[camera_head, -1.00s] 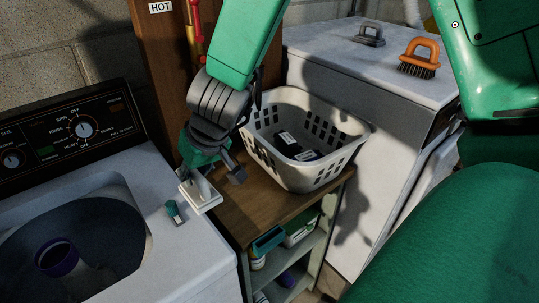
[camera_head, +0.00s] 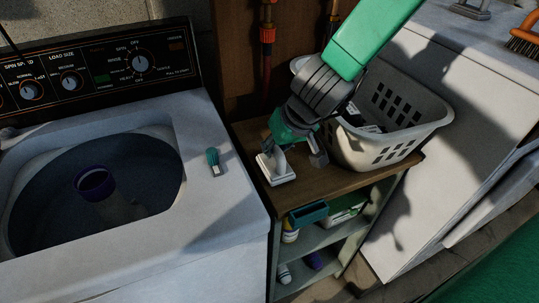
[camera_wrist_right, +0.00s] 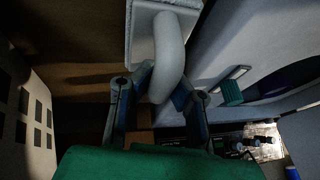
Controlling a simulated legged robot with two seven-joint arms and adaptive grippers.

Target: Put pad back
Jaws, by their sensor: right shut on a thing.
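The pad is a white square block with a rounded white handle. It shows in the head view (camera_head: 277,175) over the left part of the wooden shelf top (camera_head: 345,180), beside the washing machine (camera_head: 235,215). I cannot tell whether it touches the wood. My right gripper (camera_head: 284,152) is shut on the pad's handle from above. In the right wrist view, the fingers (camera_wrist_right: 165,88) close around the handle (camera_wrist_right: 171,55), and the pad's flat base (camera_wrist_right: 143,35) lies beyond it. My left gripper is in neither view.
A white laundry basket (camera_head: 400,150) with dark items stands right of my gripper. The washer's tub is open, with a purple-rimmed container (camera_head: 95,183) inside. Lower shelves hold a teal box (camera_head: 307,213) and bottles.

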